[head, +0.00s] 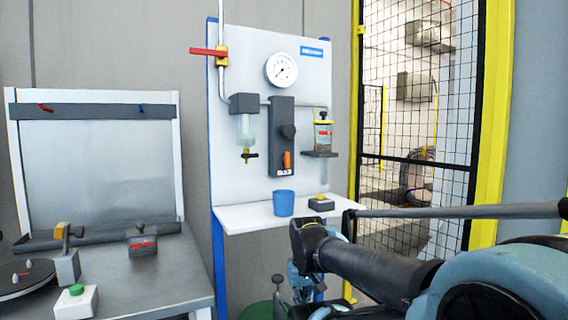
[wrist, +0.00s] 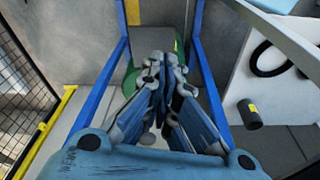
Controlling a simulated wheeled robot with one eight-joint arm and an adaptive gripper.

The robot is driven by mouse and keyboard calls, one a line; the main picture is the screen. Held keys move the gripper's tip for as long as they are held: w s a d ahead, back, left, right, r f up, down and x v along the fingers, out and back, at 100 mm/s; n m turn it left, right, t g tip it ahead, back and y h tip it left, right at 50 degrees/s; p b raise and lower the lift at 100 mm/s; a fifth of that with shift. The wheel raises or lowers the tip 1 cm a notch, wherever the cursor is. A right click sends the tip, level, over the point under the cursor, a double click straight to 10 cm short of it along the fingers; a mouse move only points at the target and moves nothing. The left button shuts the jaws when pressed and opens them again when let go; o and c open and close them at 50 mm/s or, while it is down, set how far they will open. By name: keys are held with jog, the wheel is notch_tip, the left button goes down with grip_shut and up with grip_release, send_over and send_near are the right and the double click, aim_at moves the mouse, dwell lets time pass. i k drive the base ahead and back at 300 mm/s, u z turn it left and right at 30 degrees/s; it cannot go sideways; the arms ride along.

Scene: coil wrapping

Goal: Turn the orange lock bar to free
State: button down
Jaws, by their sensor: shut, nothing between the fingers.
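In the head view a small upright orange bar (head: 287,160) shows on the lower front of a dark control box (head: 282,135) on the white panel. It looks like the lock bar; its marking is too small to read. The bar does not show in the wrist view. My gripper (wrist: 161,66) is shut and empty in the wrist view, above the floor between two blue posts. In the head view my arm reaches in from the right, with its end low, below the panel's shelf and well apart from the orange bar.
A white shelf (head: 245,219) under the panel bears a blue cup (head: 284,203) and a small dark box with a yellow top (head: 321,204). A red-handled valve (head: 210,52) and gauge (head: 282,70) are above. A grey workbench (head: 170,275) stands left, a mesh fence (head: 425,110) right.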

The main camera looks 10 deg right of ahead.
aim_at(286, 159)
jog(key=z, duration=0.35)
jog(key=k, duration=0.9)
jog(key=z, duration=0.3)
